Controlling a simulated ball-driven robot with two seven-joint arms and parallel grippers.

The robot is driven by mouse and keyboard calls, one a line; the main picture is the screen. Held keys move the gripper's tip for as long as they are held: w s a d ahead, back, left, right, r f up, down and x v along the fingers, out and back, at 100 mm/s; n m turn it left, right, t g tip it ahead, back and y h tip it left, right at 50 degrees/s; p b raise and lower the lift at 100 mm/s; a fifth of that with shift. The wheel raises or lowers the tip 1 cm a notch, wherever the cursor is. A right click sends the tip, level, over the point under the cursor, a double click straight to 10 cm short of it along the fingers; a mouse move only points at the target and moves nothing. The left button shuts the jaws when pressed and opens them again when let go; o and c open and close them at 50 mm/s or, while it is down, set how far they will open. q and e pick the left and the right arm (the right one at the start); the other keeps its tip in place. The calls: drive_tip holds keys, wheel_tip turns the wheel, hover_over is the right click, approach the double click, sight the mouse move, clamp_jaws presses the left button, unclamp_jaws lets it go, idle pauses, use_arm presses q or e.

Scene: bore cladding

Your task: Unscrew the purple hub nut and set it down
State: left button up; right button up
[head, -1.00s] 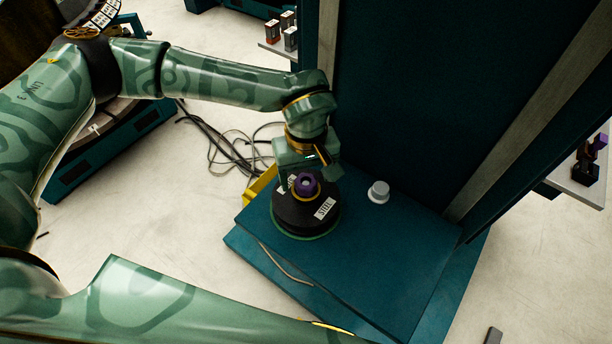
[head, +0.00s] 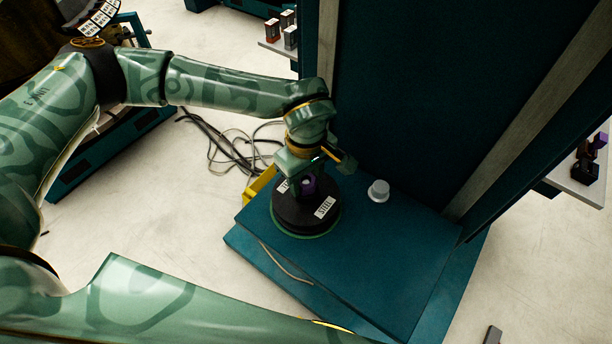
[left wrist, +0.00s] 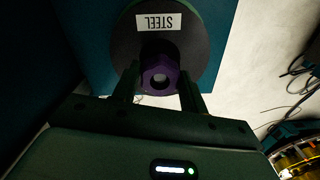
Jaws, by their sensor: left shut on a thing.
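The purple hub nut (head: 308,184) sits at the centre of a black round spool (head: 296,214) labelled STEEL, on the teal machine base. My left gripper (head: 309,180) reaches down from above and is shut on the nut. The spool (left wrist: 205,50) shows behind the nut in that view. I cannot tell how far the nut stands on its thread. My right gripper is not in view.
The teal base (head: 390,270) has clear room right of the spool, with a grey knob (head: 378,190) near the tall dark panel (head: 420,90). A yellow part (head: 260,184) stands left of the spool. Cables (head: 222,140) lie on the floor.

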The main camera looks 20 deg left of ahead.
use_arm(q)
drive_tip(key=n, duration=0.7)
drive_tip(key=shift+r+n, duration=0.1)
drive_tip(key=shift+n, duration=0.2)
drive_tip(key=o, duration=0.8)
